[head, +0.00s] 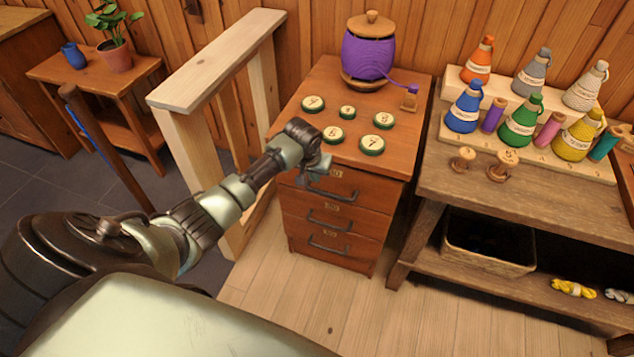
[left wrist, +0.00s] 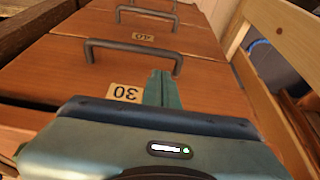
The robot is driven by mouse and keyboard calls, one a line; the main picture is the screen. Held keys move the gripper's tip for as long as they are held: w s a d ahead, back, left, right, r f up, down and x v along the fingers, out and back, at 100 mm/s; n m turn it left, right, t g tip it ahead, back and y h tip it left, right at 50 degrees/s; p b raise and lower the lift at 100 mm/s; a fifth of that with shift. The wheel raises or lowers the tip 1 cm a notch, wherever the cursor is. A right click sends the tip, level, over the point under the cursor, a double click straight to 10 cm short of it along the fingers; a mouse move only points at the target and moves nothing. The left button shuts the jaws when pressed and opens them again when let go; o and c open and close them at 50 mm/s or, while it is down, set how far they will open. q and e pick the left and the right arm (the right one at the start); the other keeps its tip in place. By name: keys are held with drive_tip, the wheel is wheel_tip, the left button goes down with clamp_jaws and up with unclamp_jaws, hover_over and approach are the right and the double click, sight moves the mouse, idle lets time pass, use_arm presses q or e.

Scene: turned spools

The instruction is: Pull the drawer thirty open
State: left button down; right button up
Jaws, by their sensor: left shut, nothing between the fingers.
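The wooden cabinet has a stack of three drawers. The top one is drawer thirty (head: 350,186), which looks closed; it also shows in the left wrist view (left wrist: 60,75), where its tag "30" (left wrist: 124,93) appears upside down. Its dark bar handle (left wrist: 115,45) lies just beyond my fingers in that view. My left gripper (head: 318,168) is in front of the top drawer's upper left part in the head view. Its fingers (left wrist: 162,88) are shut and empty, close to one end of the handle; I cannot tell whether they touch it. My right gripper is not in view.
Below is the drawer tagged "40" (left wrist: 143,36), closed, with its own handle (left wrist: 147,14). On the cabinet top are several green-rimmed discs (head: 372,145) and a purple spool (head: 368,52). A wooden frame (head: 215,60) stands left, a workbench (head: 500,200) right. The floor (head: 300,290) before the drawers is clear.

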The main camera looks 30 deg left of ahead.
use_arm(q)
drive_tip(key=x, duration=0.5)
drive_tip(key=shift+f+b, duration=0.1)
drive_tip(key=shift+b, duration=0.3)
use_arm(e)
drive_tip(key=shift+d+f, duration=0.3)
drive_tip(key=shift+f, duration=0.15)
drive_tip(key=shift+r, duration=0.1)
